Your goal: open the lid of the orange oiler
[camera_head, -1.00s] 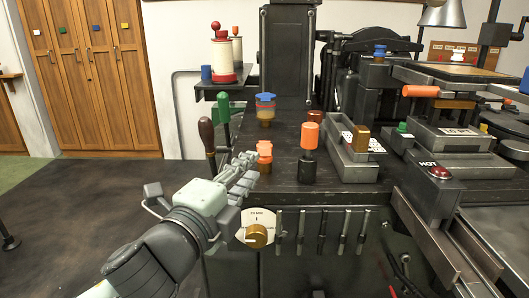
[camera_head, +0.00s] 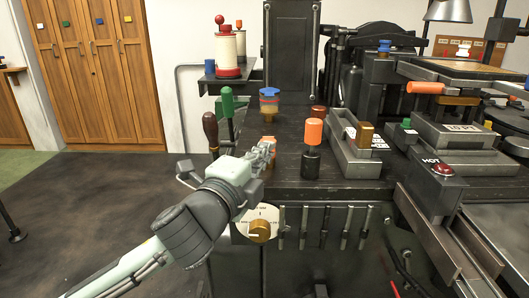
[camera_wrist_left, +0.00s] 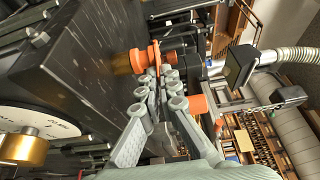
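The orange oiler (camera_head: 268,139) stands near the front left edge of the black machine top, with its lower part hidden behind my left gripper. In the wrist view the orange oiler (camera_wrist_left: 139,60) shows its orange cap and brass base, just beyond the fingertips. My left gripper (camera_head: 266,155) is right in front of it in the head view. In the wrist view my left gripper (camera_wrist_left: 160,88) has its fingertips close together beside the oiler; whether they touch it or leave a gap is unclear. The lid's state is not clear. My right gripper is not in view.
An orange-topped black handle (camera_head: 313,135) stands to the right of the oiler. A blue-topped oiler (camera_head: 269,97) stands behind it. Green (camera_head: 227,103) and brown (camera_head: 210,127) lever handles rise at the left. A dial (camera_head: 260,230) sits on the front panel below.

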